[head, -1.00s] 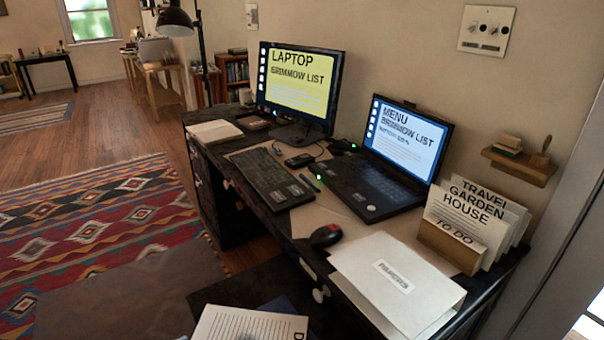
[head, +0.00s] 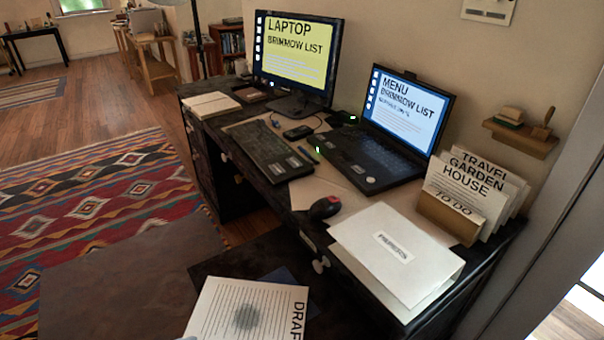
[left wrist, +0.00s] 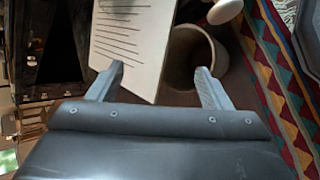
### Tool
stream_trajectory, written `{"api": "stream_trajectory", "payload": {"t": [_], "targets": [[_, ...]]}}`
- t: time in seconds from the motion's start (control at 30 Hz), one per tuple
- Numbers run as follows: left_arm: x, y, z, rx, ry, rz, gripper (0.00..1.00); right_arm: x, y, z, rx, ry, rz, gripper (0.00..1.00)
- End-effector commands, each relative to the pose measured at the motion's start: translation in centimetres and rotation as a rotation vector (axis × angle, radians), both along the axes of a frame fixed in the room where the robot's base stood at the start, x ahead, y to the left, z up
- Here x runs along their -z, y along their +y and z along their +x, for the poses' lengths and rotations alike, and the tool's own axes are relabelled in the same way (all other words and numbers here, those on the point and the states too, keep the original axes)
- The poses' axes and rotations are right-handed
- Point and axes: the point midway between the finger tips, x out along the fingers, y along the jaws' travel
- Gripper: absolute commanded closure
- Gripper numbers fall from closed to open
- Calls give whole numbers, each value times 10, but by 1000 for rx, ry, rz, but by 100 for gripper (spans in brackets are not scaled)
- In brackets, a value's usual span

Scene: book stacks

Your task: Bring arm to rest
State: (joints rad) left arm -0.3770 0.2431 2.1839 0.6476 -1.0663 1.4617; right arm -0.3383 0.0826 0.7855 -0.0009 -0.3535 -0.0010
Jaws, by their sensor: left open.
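My left gripper (left wrist: 158,85) is in the left wrist view. Its two fingers are spread apart with nothing between them that they touch. A white printed sheet or booklet (left wrist: 130,45) lies beyond the fingertips. In the head view a paper marked "DRAF" (head: 248,308) shows at the bottom edge, partly cut off. Neither gripper shows clearly in the head view. My right gripper is not in view.
A dark desk (head: 300,215) holds a monitor (head: 298,55), a laptop (head: 385,150), a keyboard (head: 267,152), a mouse (head: 325,207), a white folder (head: 395,255) and a file holder (head: 450,215). A round bin (left wrist: 195,55) stands beyond the left gripper. A patterned rug (head: 100,215) covers the floor at left.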

Motion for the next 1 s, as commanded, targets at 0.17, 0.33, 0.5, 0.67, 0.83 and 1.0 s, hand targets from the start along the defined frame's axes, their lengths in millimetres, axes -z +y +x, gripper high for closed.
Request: {"api": "stream_trajectory", "payload": {"t": [0.17,0.33,0.5,0.67,0.83,1.0], "targets": [[7,12,-32,256,-29,361,28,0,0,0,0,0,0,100],[9,28,-62,524,-16,679,28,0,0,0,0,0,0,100],[7,46,-92,782,32,927,28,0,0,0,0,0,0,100],[2,59,-114,978,87,1077,28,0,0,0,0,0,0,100],[-4,71,-135,1161,149,1185,28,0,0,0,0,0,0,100],[29,76,-123,1171,158,1167,28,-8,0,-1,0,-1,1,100]]}}
